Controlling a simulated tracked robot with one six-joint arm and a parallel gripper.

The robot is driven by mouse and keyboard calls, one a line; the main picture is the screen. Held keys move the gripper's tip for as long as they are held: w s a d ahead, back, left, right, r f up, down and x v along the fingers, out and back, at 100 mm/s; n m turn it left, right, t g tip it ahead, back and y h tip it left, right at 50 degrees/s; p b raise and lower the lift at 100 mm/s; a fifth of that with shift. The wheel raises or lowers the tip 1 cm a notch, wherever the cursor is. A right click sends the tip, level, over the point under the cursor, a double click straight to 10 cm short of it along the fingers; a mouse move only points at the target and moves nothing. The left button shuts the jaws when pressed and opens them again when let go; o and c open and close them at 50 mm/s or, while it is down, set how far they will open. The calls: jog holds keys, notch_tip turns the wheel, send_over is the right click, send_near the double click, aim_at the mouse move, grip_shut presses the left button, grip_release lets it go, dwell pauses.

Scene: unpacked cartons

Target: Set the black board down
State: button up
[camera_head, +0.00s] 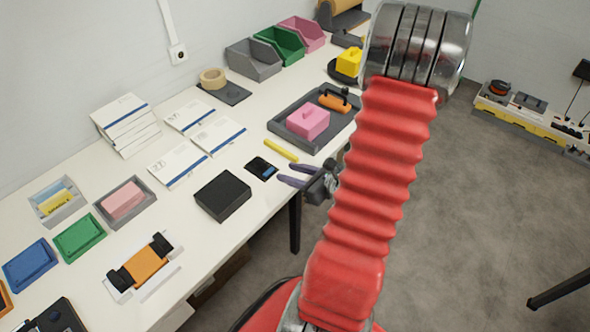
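A small flat black board (262,168) with a blue patch shows near the table's front edge. My gripper (284,173), with purple fingers, is just right of it in the picture. The fingers point left and stand apart, with no object seen between them. The lower fingertip comes close to the board's right corner; I cannot tell whether they touch. The board appears to lie flat on the white table (215,275). My red arm hides part of the table's right side.
A thick black box (222,196) stands left of the board, and a yellow stick (281,150) lies behind it. A dark tray (283,128) holds a pink block (308,121). White booklets (178,162) lie farther left. Little bare table separates these things.

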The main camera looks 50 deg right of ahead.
dwell(0.3)
jog(key=shift+w+a+r+n, duration=0.2)
jog(key=shift+a+r+n, duration=0.05)
jog(key=shift+a+n, duration=0.1)
jog(key=w+a+r+n+g+y, duration=0.1)
jog(key=a+r+n+g+y, duration=0.35)
jog(key=a+n, duration=0.6)
jog(key=a+r+n+g+y, duration=0.3)
jog(key=a+r+n, duration=0.4)
jog(key=a, duration=0.7)
jog(key=s+a+r+n+h, duration=0.2)
jog(key=s+r+n+h, duration=0.1)
jog(key=n, duration=0.5)
jog(key=s+a+r+n+h, duration=0.3)
jog(key=s+r+n+h, duration=0.1)
jog(key=r+n, duration=0.3)
jog(key=shift+r+n+h, duration=0.35)
jog(key=shift+n+h, duration=0.1)
jog(key=shift+n, duration=0.75)
